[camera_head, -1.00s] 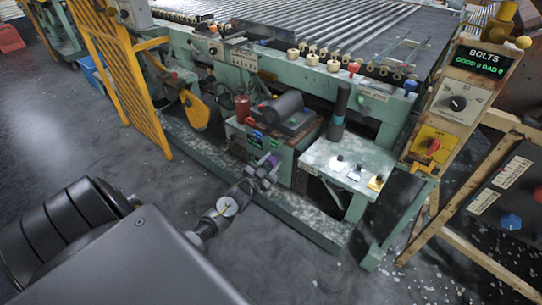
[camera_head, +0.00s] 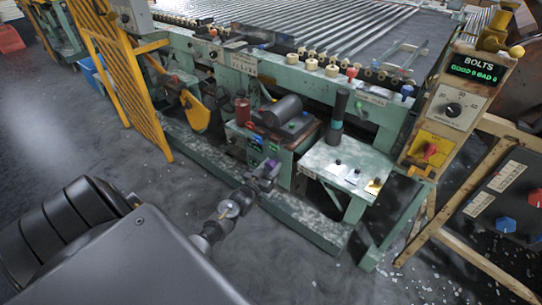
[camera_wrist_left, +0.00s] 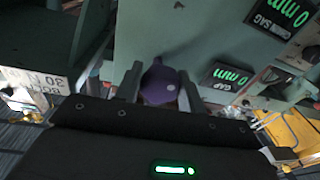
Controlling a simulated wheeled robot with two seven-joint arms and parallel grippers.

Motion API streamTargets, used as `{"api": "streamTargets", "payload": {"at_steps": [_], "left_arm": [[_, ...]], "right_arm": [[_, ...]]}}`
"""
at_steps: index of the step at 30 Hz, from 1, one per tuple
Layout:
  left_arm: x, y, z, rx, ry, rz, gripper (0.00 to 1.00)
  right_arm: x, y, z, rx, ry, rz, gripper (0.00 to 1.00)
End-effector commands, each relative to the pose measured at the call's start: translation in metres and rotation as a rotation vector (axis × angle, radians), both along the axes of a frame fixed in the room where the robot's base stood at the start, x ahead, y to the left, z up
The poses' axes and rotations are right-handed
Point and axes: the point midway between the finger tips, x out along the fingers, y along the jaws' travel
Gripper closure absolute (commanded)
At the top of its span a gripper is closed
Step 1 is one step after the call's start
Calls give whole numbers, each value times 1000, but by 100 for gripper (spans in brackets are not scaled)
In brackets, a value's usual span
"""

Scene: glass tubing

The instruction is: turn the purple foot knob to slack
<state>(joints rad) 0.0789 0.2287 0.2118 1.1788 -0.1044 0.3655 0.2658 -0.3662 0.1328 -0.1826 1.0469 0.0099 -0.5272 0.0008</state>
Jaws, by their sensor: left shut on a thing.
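The purple foot knob (camera_wrist_left: 159,84) is between the two fingers of my left gripper (camera_wrist_left: 160,92) in the left wrist view, with a small pale dot on its face. The fingers stand on either side of it and are shut on it. In the head view the purple knob (camera_head: 272,164) shows small on the front of the green machine box, partly hidden by my left gripper (camera_head: 264,173). My right gripper is not in view.
Two green displays, marked GAP (camera_wrist_left: 224,77) and SAG (camera_wrist_left: 278,14), sit beside the knob, tilted in the wrist view. A pale side table (camera_head: 337,160) stands right of the box. The floor at front is open.

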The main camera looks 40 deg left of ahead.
Motion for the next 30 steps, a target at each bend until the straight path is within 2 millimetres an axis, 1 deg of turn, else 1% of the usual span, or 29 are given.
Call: {"api": "streamTargets", "payload": {"at_steps": [9,10,14,15,24,26,29,30], "left_arm": [[-1,0,-1,0,3,1,84],[-1,0,-1,0,3,1,58],[0,0,-1,0,2,1,41],[0,0,-1,0,2,1,39],[-2,-1,-1,0,1,0,39],[-8,-1,-1,0,2,0,39],[-23,-3,-3,1,3,0,39],[-31,-4,-3,1,3,0,39]], "right_arm": [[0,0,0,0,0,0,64],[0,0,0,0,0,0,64],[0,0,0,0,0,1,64],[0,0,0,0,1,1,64],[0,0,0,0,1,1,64],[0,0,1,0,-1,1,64],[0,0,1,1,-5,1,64],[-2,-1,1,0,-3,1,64]]}}
